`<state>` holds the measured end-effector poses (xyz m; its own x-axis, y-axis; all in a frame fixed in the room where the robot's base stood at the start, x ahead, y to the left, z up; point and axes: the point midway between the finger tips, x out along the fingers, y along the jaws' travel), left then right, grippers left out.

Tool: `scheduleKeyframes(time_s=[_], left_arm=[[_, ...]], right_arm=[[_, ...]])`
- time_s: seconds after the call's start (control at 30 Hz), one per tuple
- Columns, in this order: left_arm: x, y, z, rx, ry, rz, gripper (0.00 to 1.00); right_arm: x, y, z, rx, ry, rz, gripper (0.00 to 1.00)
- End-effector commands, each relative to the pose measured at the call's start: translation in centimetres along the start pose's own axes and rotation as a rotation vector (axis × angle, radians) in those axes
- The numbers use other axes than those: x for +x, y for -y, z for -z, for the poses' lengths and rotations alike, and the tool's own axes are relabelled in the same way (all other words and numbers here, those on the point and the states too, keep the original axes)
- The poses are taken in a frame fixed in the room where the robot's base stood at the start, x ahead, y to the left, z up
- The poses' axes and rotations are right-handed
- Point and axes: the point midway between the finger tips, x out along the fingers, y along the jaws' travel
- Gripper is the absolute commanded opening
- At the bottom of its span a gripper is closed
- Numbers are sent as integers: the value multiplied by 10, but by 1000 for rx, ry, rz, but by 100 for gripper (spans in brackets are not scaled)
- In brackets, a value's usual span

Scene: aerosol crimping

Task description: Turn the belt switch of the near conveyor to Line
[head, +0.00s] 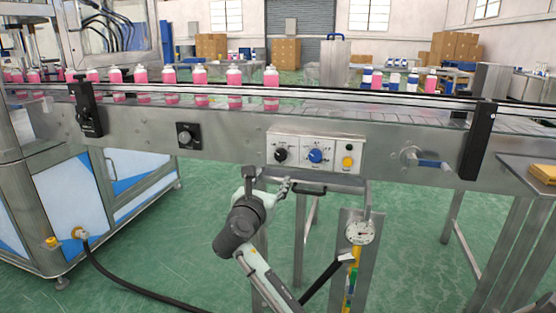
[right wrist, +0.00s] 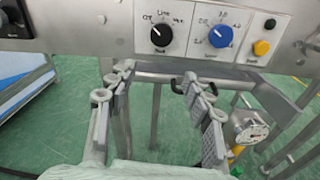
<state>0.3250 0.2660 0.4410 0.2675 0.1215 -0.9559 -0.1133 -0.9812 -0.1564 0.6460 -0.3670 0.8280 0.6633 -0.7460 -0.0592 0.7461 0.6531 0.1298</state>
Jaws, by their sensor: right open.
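The near conveyor (head: 235,140) runs across the head view, with a control panel (head: 316,140) on its front side. The black belt switch (head: 281,156) is the left knob on that panel. In the right wrist view the black switch (right wrist: 161,35) has labels around its top, with "Line" above it. Its white mark seems to point up and left, toward the label that looks like "Off". My right gripper (head: 284,187) is below the panel; in its wrist view the open, empty fingers (right wrist: 157,76) are apart, below the switch and not touching it. My left gripper is out of view.
A blue knob (head: 315,156) and a yellow button (head: 347,162) sit right of the switch. A bar (right wrist: 190,73) runs below the panel. A gauge (head: 360,232) stands lower right, and a blue-handled crank (head: 428,162) is farther right. Pink bottles (head: 202,85) stand on the belt.

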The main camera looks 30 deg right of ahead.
Motion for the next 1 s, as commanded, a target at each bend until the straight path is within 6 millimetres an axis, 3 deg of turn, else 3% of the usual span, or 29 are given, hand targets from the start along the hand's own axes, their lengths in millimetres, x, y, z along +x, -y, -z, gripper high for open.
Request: scheduleKeyframes(time_s=[0.07, 0.17, 0.6, 1.0], left_arm=[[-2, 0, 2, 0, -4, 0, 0], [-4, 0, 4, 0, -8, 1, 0], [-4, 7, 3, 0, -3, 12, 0], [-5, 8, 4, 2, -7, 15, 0]], right_arm=[[2, -5, -19, -69, 44, 10, 51], [6, -6, -28, -106, 63, 16, 51], [69, -4, -31, -108, 62, 17, 51], [80, -4, -32, -106, 61, 15, 51]])
